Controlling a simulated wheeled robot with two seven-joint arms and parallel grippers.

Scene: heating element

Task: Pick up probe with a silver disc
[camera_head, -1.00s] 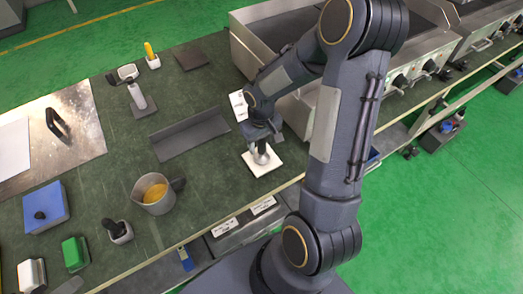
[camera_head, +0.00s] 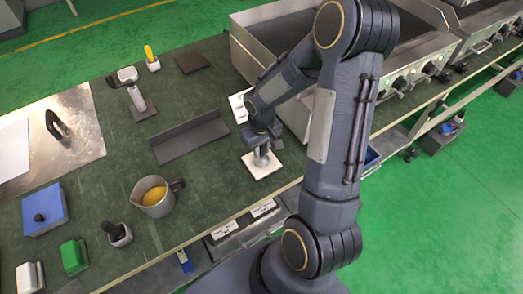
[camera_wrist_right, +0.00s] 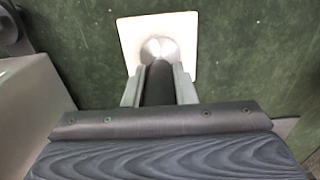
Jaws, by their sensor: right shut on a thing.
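The probe (camera_wrist_right: 159,84) has a dark handle and a round silver disc (camera_wrist_right: 160,49) at its end. It stands at a white square pad (camera_wrist_right: 187,28) on the green bench top. My right gripper (camera_head: 262,157) is over the pad, which also shows in the head view (camera_head: 263,171). In the right wrist view, my right gripper (camera_wrist_right: 159,88) is shut on the probe's dark handle, one finger on each side. The disc lies just beyond the fingertips, over the pad; whether it touches the pad I cannot tell. My left gripper is not in view.
A dark angled tray (camera_head: 190,139) lies left of the pad. A metal jug (camera_head: 152,200) with yellow contents stands nearer the front edge. A steel griddle unit (camera_head: 290,98) is behind and right. White cards (camera_head: 238,106) lie behind the pad. Bench between jug and pad is clear.

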